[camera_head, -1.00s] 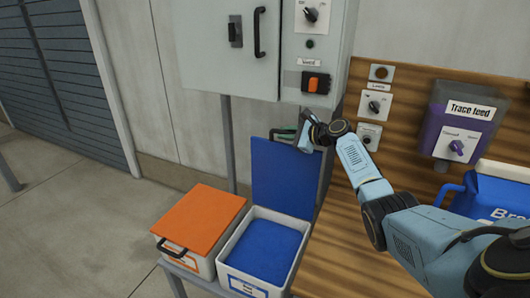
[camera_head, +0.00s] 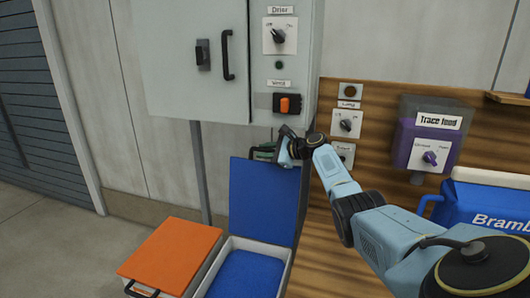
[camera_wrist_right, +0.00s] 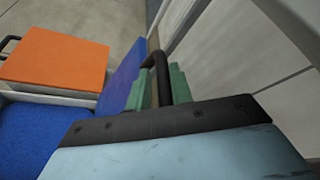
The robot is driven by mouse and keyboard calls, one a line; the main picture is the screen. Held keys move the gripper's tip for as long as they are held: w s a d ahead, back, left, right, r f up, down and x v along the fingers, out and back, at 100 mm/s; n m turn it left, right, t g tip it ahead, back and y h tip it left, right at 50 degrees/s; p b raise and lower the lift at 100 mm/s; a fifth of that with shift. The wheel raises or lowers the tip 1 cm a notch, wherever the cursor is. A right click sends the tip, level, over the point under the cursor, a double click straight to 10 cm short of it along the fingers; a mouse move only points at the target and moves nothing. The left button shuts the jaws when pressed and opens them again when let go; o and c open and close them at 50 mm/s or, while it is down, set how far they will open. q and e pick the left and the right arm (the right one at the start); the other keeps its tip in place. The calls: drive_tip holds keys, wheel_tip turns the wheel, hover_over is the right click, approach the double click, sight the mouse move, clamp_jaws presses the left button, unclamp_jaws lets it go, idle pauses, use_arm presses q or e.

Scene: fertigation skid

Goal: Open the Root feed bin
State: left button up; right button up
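A bin with a blue lid (camera_head: 263,202) stands at lower centre, its lid raised upright and blue contents (camera_head: 245,275) showing inside. Beside it on the left is a bin with an orange lid (camera_head: 172,255), shut. The bins' front labels are out of frame, so I cannot read which is Root feed. My right gripper (camera_head: 263,152) is at the blue lid's top edge. In the right wrist view its green fingers (camera_wrist_right: 160,90) lie on both sides of the lid's black handle (camera_wrist_right: 158,62) and appear closed on it. My left gripper is not in view.
A grey cabinet (camera_head: 165,62) with switches hangs above the bins. A wooden panel (camera_head: 375,95) with dials and the Trace feed unit (camera_head: 432,130) is on the right, with a blue-and-white box (camera_head: 485,205) near it. Open floor (camera_head: 40,250) lies at left.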

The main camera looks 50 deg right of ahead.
drive_tip(key=shift+o, duration=1.2)
drive_tip(key=shift+s, duration=0.15)
drive_tip(key=shift+s+d+r, duration=0.1)
drive_tip(key=shift+s, duration=0.15)
drive_tip(key=s+d, duration=0.3)
drive_tip(key=s, duration=1)
drive_tip(key=shift+s+r+p, duration=0.35)
drive_tip(key=shift+s, duration=0.05)
